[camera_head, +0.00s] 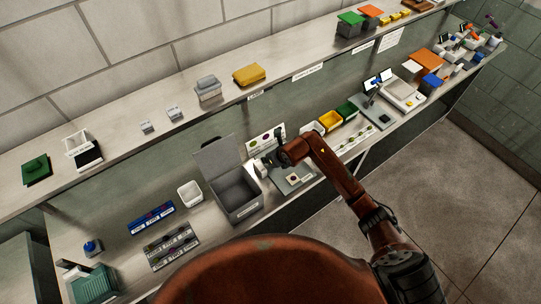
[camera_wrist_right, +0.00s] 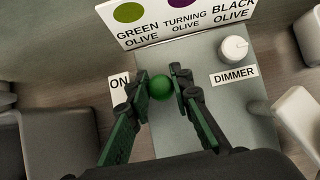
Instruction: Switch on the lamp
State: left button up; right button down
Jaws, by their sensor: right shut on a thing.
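In the right wrist view, a grey panel (camera_wrist_right: 209,75) carries an "ON" label (camera_wrist_right: 121,83), a "DIMMER" label (camera_wrist_right: 234,75) and a white round knob (camera_wrist_right: 234,49). A small green ball (camera_wrist_right: 160,87) is beside the "ON" label. My right gripper (camera_wrist_right: 161,75) is shut on the green ball, one finger on each side. I cannot tell whether the ball is fixed to the panel. In the head view, my right gripper (camera_head: 267,162) is over the bench beside the grey panel (camera_head: 304,178), partly hidden by my arm. My left gripper is not in view.
An olive chart (camera_wrist_right: 182,16) stands behind the panel. An open grey box (camera_head: 236,207) stands to the left of the gripper. A shelf (camera_head: 130,154) runs above the bench.

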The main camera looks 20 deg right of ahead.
jog(key=shift+w+g+h, duration=0.4)
jog(key=shift+w+g, duration=0.05)
jog(key=shift+g, duration=0.25)
jog(key=shift+w+a+f+g+h, duration=0.15)
jog(key=shift+w+f+g+h, duration=0.05)
jog(key=shift+g, duration=0.5)
jog(key=shift+w+a+f+g+h, duration=0.1)
jog(key=shift+w+f+g+h, duration=0.1)
jog(key=shift+g, duration=0.5)
jog(key=c, duration=2.1)
grip_release()
jog(key=v, duration=1.2)
jog(key=shift+w+a, duration=0.1)
jog(key=shift+w, duration=0.05)
jog(key=shift+f, duration=0.1)
